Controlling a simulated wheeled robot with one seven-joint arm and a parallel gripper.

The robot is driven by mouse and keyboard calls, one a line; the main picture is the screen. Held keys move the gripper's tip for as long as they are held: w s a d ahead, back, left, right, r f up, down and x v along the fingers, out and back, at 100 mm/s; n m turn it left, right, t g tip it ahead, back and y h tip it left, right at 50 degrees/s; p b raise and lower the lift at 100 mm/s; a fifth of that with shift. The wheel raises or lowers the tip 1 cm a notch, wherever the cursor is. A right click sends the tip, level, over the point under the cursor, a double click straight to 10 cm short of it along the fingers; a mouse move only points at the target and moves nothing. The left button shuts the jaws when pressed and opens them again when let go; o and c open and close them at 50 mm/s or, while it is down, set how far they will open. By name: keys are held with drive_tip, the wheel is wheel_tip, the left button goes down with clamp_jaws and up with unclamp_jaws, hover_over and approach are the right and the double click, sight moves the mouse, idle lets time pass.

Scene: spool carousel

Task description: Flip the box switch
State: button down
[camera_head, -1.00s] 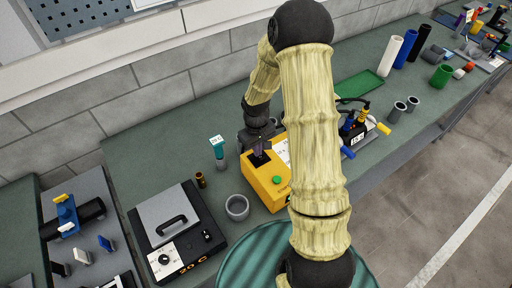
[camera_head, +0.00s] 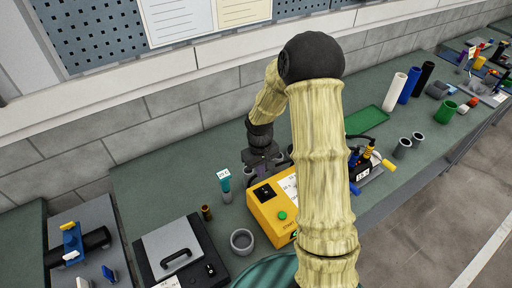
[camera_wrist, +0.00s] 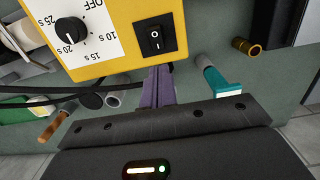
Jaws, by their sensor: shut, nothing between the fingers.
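The yellow box (camera_head: 275,208) stands on the green bench in the head view, with a green button on its front part. My gripper (camera_wrist: 159,84) is shut and empty. Its purple fingers are just beyond the box's back edge, close below the switch in the wrist view and apart from it. In the head view my gripper (camera_head: 262,172) is behind the box.
A teal-topped tool (camera_head: 225,185), a brass cylinder (camera_head: 206,212) and a grey cup (camera_head: 242,241) stand left of the box. A black device with a handle (camera_head: 177,254) lies farther left. Cables and a dark device (camera_head: 362,165) are at the right.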

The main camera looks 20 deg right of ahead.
wheel_tip(320, 180, up, 8)
drive_tip(key=w+b, duration=0.2)
drive_tip(key=shift+w+a+f, duration=0.2)
drive_tip(key=shift+w+a, duration=0.15)
drive_tip(key=shift+a, duration=0.05)
drive_tip(key=s+f+m+t+b, duration=0.1)
drive_tip(key=s+m+t+b, duration=0.2)
drive_tip(key=s, duration=1.4)
drive_tip(key=shift+s+a+f+b, duration=0.4)
drive_tip(key=shift+a+b, duration=0.05)
drive_tip(key=shift+b, duration=0.7)
